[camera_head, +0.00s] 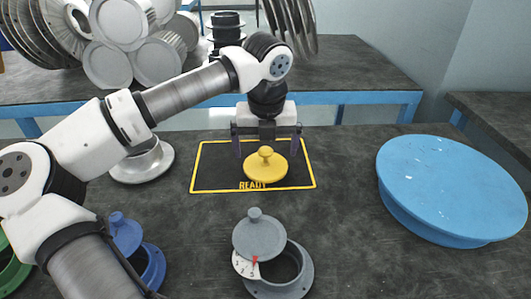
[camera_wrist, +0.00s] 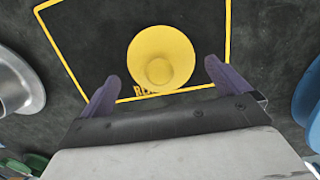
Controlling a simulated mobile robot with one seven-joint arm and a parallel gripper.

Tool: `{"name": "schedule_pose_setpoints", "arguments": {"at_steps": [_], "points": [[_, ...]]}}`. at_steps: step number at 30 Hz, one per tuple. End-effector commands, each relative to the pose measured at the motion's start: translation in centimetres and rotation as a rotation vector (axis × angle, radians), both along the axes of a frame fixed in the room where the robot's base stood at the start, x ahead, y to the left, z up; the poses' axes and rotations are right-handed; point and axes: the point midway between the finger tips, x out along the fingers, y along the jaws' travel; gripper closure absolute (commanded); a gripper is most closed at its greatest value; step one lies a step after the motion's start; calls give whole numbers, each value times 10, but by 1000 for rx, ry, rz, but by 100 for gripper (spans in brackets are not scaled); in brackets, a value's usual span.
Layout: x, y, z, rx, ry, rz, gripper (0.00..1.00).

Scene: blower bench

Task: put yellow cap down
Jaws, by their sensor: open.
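The yellow cap (camera_head: 265,168) is a round disc with a knob on top. In the wrist view the cap (camera_wrist: 160,58) shows whole, beyond and between my fingers. My gripper (camera_head: 264,150) points down at the cap with its purple fingers spread to either side of the knob. In the wrist view my gripper (camera_wrist: 160,85) is open, with both fingertips clear of the cap.
A grey housing (camera_head: 290,272) with a tilted grey cap (camera_head: 259,235) and a white dial stands in front. A blue housing (camera_head: 150,265) is at front left, a large blue round lid (camera_head: 450,180) at right, and a silver flanged part (camera_head: 142,165) left of the mat.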

Motion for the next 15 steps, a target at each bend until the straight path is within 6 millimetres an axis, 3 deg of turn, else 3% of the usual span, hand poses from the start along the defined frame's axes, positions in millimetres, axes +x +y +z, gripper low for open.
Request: {"name": "schedule_pose_setpoints", "arguments": {"at_steps": [6, 15], "points": [[-7, 1, 51, 2, -2, 2, 0], [-13, 0, 87, 1, 0, 1, 0]]}}
